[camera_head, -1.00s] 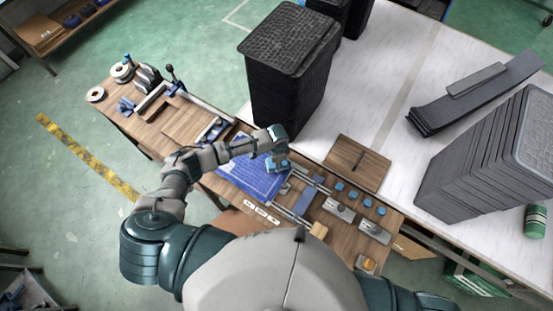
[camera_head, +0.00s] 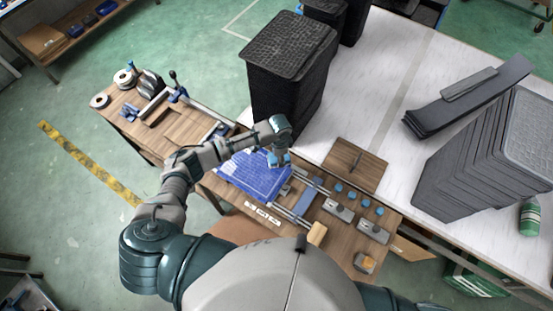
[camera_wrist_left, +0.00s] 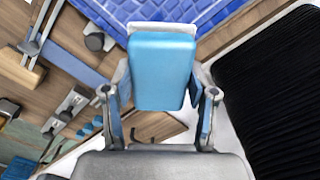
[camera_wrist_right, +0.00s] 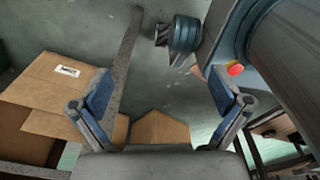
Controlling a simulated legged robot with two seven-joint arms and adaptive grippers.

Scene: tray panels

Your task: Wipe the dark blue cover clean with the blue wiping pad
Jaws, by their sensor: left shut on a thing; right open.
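The blue cover (camera_head: 252,181), a quilted-looking panel, lies on the wooden bench, partly hidden by my left arm. Its grid surface also fills the top of the left wrist view (camera_wrist_left: 150,9). My left gripper (camera_head: 278,155) is at the cover's far right corner. It is shut on the light blue wiping pad (camera_wrist_left: 162,68), which has a white edge towards the cover. I cannot tell whether the pad touches the cover. My right gripper (camera_wrist_right: 160,90) is open and empty, above the floor area with cardboard.
A tall black tray stack (camera_head: 285,75) stands close behind the left gripper. Metal rails, small blue parts and a wooden board (camera_head: 354,164) lie to the right. Grey panels (camera_head: 490,150) stand on the white table (camera_head: 390,70). Cardboard (camera_wrist_right: 50,90) lies below my right gripper.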

